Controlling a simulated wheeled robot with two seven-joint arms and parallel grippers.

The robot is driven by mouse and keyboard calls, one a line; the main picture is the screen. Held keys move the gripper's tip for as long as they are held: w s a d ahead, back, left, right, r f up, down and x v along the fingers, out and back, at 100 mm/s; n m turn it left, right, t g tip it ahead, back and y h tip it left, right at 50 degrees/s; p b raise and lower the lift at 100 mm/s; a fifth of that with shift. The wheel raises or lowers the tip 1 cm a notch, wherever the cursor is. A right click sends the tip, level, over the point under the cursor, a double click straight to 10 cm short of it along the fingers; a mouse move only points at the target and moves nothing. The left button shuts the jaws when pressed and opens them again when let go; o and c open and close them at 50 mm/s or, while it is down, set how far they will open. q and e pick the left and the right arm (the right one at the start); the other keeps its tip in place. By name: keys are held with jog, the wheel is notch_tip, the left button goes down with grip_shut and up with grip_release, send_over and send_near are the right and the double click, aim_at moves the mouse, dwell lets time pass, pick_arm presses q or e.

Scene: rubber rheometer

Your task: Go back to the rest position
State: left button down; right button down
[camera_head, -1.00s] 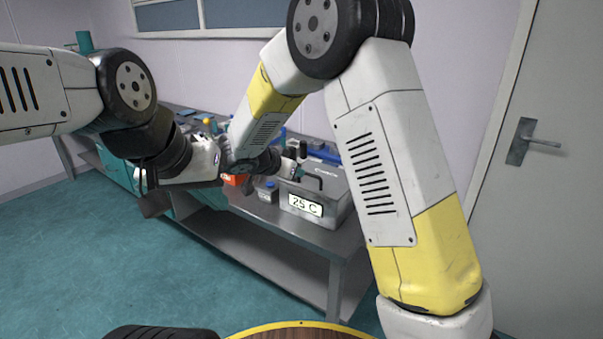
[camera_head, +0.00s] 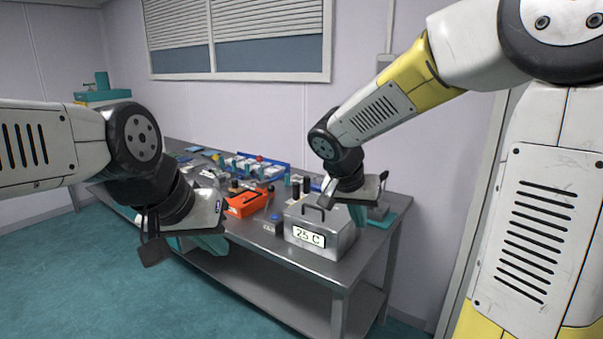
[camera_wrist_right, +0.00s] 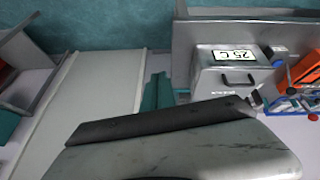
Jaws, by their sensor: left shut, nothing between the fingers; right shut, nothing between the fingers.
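Whether the right fingers touch the box cannot be told.
The steel bench (camera_head: 262,262) holds an orange toolbox (camera_head: 246,203), a blue rack (camera_head: 262,165) and several small items. The teal floor (camera_head: 90,270) at left is open. A window (camera_head: 240,40) is behind.

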jog(key=s+r+n+t+y, duration=0.1)
jog(key=s+r+n+y, duration=0.1)
jog(key=s, duration=0.6)
jog(key=s+d+r+n+t+y, duration=0.1)
jog(key=s+r+n+y, duration=0.2)
jog(key=s, duration=0.6)
jog(key=shift+n+y, duration=0.3)
jog(key=shift+y, duration=0.1)
jog(key=shift+s, duration=0.1)
